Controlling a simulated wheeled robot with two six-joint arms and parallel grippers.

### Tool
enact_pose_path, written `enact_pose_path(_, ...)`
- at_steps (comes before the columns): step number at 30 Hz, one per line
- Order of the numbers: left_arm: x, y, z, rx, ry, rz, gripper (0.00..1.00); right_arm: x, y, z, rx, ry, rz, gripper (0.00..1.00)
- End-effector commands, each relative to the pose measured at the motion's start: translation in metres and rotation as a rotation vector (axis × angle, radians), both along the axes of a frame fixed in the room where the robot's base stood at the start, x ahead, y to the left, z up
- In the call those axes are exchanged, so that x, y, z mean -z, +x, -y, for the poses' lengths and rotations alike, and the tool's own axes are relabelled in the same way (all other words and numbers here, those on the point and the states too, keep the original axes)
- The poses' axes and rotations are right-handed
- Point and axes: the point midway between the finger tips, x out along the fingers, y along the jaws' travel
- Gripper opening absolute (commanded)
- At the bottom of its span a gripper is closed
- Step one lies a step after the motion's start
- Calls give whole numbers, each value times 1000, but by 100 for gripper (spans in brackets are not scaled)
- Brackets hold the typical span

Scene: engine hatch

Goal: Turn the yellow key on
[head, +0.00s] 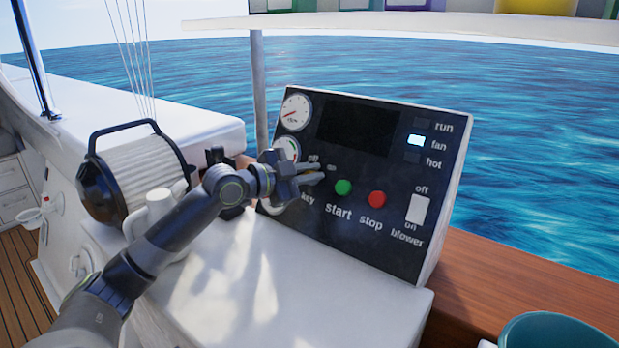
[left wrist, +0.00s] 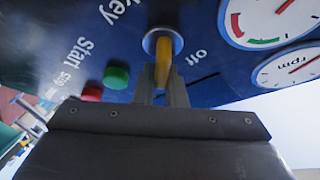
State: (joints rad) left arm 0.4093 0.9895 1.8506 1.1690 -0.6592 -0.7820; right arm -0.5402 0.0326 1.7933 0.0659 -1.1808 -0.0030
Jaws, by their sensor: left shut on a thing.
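The yellow key (left wrist: 164,58) sits in its round metal lock on the dark control panel (head: 352,170), between the "key" and "off" lettering in the left wrist view. My left gripper (left wrist: 163,88) is shut on the key, one finger on each side of it. In the head view my left gripper (head: 318,173) reaches the panel at the "key" label and hides the key. How far the key is turned I cannot tell. My right gripper is not in view.
The panel bears a green start button (head: 343,187), a red stop button (head: 376,199), a white blower switch (head: 417,209), a lit fan light (head: 416,140) and round gauges (head: 296,112). A white mug (head: 157,212) and a black-framed filter (head: 137,170) stand left, near my arm.

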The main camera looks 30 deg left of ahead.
Motion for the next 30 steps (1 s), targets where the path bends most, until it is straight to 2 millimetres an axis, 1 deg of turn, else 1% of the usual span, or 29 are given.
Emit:
enact_pose_path(1,3,0,0,9,18,-1,0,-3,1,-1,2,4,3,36)
enact_pose_path(6,4,-1,1,38,82,4,0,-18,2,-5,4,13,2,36)
enact_pose_path(12,4,-1,1,68,144,8,0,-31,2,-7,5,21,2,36)
enact_pose_path(21,5,-2,2,91,194,11,0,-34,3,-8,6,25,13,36)
enact_pose_path(30,5,-2,2,94,199,11,0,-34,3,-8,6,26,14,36)
